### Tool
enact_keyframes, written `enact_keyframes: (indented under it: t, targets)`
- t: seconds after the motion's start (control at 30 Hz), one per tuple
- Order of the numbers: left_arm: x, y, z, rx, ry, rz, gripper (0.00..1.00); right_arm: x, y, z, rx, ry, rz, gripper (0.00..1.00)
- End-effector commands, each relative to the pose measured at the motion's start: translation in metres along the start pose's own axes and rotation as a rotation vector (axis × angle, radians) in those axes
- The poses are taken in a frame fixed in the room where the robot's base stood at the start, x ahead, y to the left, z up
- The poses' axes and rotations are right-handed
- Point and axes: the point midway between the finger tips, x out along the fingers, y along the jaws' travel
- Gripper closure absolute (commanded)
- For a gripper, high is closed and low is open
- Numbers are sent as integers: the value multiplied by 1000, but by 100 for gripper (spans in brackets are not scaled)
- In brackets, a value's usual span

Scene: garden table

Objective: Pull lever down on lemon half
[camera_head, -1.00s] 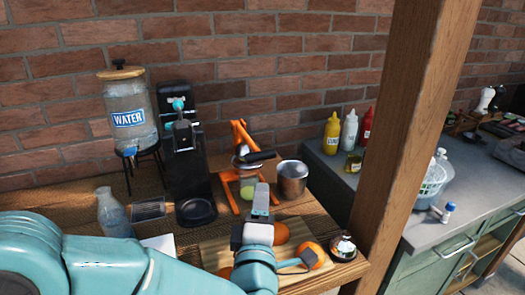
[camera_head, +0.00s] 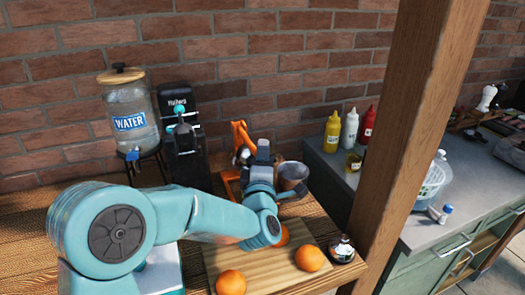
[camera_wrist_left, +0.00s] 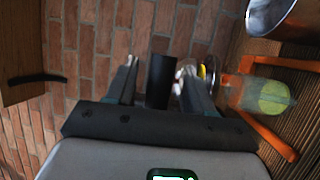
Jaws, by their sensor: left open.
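The orange juicer (camera_head: 240,133) stands on the wooden table against the brick wall, partly hidden by my left gripper (camera_head: 262,152). In the left wrist view, the juicer's orange frame (camera_wrist_left: 272,137) is at the right. Its black lever handle (camera_wrist_left: 160,80) lies between the two fingers of my left gripper (camera_wrist_left: 160,85), which is open around it. A small yellow patch (camera_wrist_left: 202,71) shows beside the right finger; I cannot tell if it is the lemon half. A glass with yellow-green contents (camera_wrist_left: 262,94) is by the juicer frame. My right gripper is not in view.
A metal cup (camera_head: 292,174) stands right of the juicer. Oranges (camera_head: 309,258) and a cutting board (camera_head: 285,275) are in front. A black machine (camera_head: 182,140) and a water dispenser (camera_head: 131,112) stand left. A wooden post (camera_head: 405,130) rises at the right.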

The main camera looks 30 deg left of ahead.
Motion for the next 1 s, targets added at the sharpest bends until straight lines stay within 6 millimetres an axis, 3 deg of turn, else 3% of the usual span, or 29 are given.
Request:
enact_keyframes:
  t: [0.33,0.37,0.5,0.87,1.0]
  targets:
    - [7,-1,0,0,0,-1,48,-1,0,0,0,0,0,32]
    - [7,-1,0,0,0,-1,54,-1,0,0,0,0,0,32]
    - [7,-1,0,1,0,-1,100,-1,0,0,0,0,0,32]
    - [9,6,-1,-7,1,-24,100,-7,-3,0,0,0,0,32]
    - [11,17,-2,-23,3,-60,100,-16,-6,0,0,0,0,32]
